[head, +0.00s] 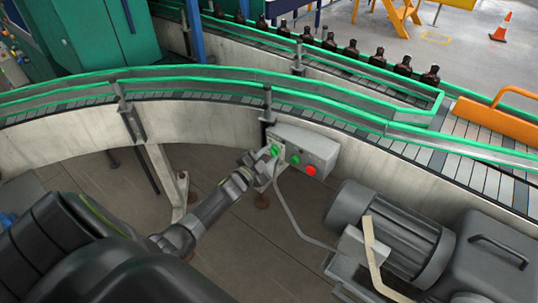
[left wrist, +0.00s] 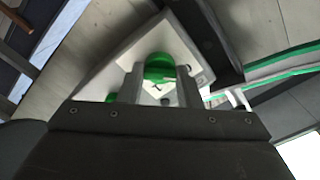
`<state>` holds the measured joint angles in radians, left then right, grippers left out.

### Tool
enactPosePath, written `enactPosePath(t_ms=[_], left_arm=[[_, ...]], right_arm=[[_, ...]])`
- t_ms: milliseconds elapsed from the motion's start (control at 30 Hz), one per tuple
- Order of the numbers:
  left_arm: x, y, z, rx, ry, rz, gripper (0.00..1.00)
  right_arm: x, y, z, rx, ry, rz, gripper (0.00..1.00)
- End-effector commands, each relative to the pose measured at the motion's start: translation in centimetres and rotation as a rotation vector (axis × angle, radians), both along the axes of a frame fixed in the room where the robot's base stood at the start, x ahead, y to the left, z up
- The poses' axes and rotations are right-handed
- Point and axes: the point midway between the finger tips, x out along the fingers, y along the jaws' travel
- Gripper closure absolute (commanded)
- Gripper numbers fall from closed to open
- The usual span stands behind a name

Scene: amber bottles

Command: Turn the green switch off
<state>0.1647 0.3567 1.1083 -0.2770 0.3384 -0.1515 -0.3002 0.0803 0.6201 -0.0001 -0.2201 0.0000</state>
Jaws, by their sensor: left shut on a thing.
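The green switch (head: 275,150) sits on the left end face of a grey control box (head: 318,146) fixed to the conveyor's side wall. In the left wrist view the green switch (left wrist: 159,68) is a round knob between my two fingers. My left gripper (head: 262,160) reaches it from the lower left and is shut on it. It also shows in the left wrist view (left wrist: 158,85). A green button (head: 295,159) and a red button (head: 310,170) are on the box's front. The knob's exact angle is hard to tell. My right gripper is not in view.
A curved conveyor with green rails (head: 190,75) runs behind the box. Dark amber bottles (head: 350,50) stand in a row at the back. A grey motor (head: 390,230) stands at the lower right, and a cable (head: 290,215) hangs from the box. Floor is open below the box.

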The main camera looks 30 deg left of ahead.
Motion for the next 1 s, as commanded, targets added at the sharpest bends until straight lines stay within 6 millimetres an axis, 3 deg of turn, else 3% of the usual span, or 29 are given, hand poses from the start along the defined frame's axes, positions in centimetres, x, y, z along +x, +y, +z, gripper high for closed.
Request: enactPosePath(t_ms=[67,100,267,667,1000], left_arm=[[-0.1,0.0,-0.1,-0.003,0.003,0.001,0.92],[-0.1,0.0,-0.1,-0.003,0.003,0.001,0.68],[0.0,0.0,-0.1,-0.002,0.002,0.001,0.47],[-0.6,0.1,-0.1,0.000,0.001,0.001,0.47],[-5.9,0.5,-0.2,0.001,0.001,0.000,0.47]], right_arm=[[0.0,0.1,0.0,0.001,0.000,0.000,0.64],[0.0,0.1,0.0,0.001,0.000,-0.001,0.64],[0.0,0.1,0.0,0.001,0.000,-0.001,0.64],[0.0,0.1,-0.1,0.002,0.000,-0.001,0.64],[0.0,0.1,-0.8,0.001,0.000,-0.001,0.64]])
